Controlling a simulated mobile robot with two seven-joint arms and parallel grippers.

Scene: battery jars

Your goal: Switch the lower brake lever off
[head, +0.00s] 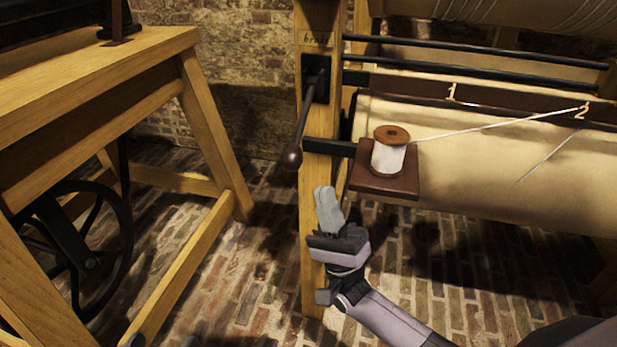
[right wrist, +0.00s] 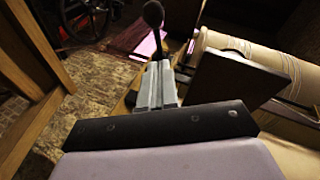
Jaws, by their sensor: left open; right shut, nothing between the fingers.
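The brake lever (head: 301,122) hangs from a dark plate on the wooden post, under a small label that seems to read "brake". It points down and slightly left, ending in a round dark knob (head: 292,157). My right gripper (head: 325,190) is shut and empty, a little below and right of the knob in the head view. In the right wrist view, its closed fingers (right wrist: 157,70) point toward the knob (right wrist: 153,13); contact cannot be told. Two small tips at the bottom edge of the head view appear to be my left gripper (head: 163,342), apart and mostly cut off.
A brown shelf (head: 410,183) with a white thread spool (head: 388,158) juts out right of the post. A large cloth roller (head: 490,160) lies beyond it. A wooden frame (head: 100,75) with a black wheel (head: 125,235) stands left; brick floor is clear between.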

